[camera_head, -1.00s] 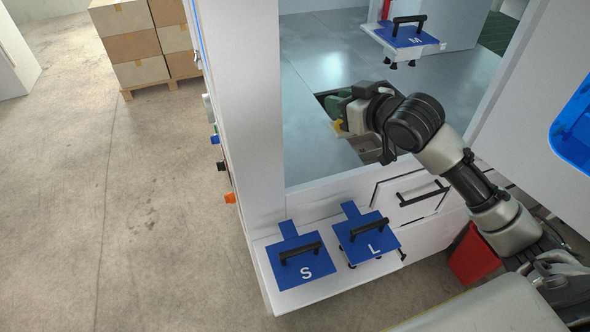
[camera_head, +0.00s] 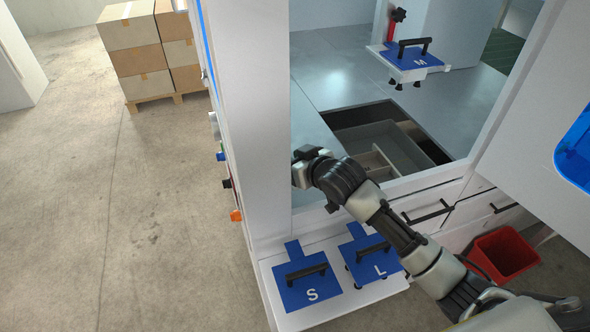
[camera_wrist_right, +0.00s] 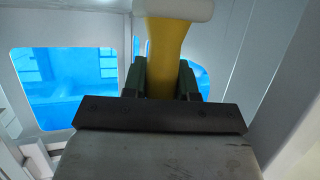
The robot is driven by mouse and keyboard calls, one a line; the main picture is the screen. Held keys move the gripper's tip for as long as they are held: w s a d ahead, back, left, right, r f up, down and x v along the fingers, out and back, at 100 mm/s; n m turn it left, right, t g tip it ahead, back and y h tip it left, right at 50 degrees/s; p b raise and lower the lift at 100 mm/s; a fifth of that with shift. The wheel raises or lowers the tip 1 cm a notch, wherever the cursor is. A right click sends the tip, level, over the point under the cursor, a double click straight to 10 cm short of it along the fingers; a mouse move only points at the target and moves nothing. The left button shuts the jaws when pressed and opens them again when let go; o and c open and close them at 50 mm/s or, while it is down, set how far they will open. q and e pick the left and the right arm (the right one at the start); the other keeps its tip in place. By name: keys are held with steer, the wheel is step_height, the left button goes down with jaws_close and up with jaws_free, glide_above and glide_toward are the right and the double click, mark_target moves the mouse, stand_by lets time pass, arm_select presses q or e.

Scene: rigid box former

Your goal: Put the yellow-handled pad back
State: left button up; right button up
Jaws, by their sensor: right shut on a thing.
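The yellow handle of the pad (camera_wrist_right: 165,60) stands between the green fingers of my right gripper (camera_wrist_right: 162,82) in the right wrist view. A pale, rounded end tops the handle at the upper edge of that view. There the pad is hidden or too small to make out. My right gripper is shut on the handle. My left gripper is not in view.
The white post (camera_head: 250,120) carries small coloured parts on its left side. An open recess (camera_head: 385,145) lies inside the machine. Blue plates S (camera_head: 312,294) and L (camera_head: 382,263) rest on the front ledge; plate M (camera_head: 415,62) is farther back. A red bin (camera_head: 505,255) stands at right.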

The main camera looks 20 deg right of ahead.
step_height(320, 180, down, 4)
steer(key=shift+s+r+p, duration=0.1)
steer(key=shift+r+p, duration=0.15)
steer(key=shift+p, duration=0.1)
steer(key=shift+f, duration=0.15)
steer(key=o, duration=0.9)
steer(key=shift+f, duration=0.15)
steer(key=shift+r, duration=0.2)
steer(key=b+v, duration=0.1)
steer(key=v, duration=1.1)
steer(key=shift+b, duration=0.3)
